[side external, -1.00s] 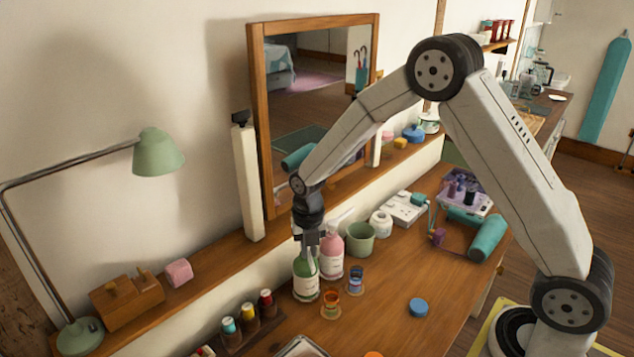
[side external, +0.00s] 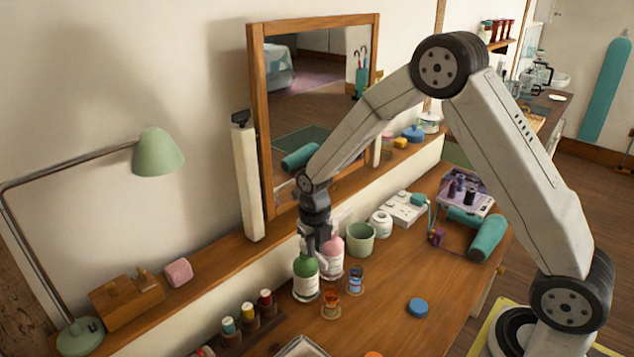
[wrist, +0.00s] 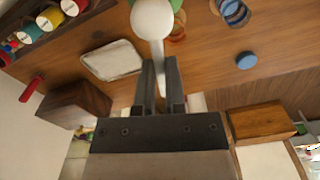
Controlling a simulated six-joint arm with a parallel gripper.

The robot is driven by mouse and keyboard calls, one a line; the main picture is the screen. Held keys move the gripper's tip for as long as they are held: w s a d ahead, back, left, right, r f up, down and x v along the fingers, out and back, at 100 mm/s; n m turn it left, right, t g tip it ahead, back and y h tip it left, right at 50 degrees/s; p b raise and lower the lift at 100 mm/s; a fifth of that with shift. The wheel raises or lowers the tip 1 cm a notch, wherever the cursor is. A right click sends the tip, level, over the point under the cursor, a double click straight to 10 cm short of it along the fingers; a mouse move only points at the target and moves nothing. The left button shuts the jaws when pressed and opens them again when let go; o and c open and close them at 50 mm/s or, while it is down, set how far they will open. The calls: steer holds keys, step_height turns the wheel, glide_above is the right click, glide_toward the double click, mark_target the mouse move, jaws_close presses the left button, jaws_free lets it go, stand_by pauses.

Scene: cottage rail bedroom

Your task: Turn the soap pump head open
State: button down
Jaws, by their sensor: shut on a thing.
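A green soap bottle (side external: 306,284) with a pale label stands upright on the wooden desk. A pink bottle (side external: 331,264) stands close behind it to the right, partly hidden by my gripper (side external: 318,250). In the wrist view, a white pump head (wrist: 152,18) with a round top and a narrow spout extends between my fingers (wrist: 160,80). The fingers are shut on the spout. From the side, my gripper is low at the bottle tops and hides the pump head, so I cannot tell clearly which bottle it belongs to.
An orange jar (side external: 330,304) and a blue jar (side external: 355,281) stand just in front of the bottles. A green cup (side external: 360,239) is to the right. Thread spools (side external: 247,314) stand at front left. Open desk surrounds the blue disc (side external: 418,308).

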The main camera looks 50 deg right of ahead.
steer(key=c, duration=0.7)
jaws_free()
steer(key=shift+r, duration=0.15)
steer(key=shift+r, duration=3.75)
jaws_close()
steer(key=w+a+r+m+g+h, duration=0.1)
steer(key=a+m+h, duration=0.3)
steer(key=a+m, duration=0.6)
steer(key=m, duration=0.8)
steer(key=shift+w+a+r, duration=0.15)
steer(key=shift+w+r, duration=0.15)
steer(key=shift+w, duration=0.05)
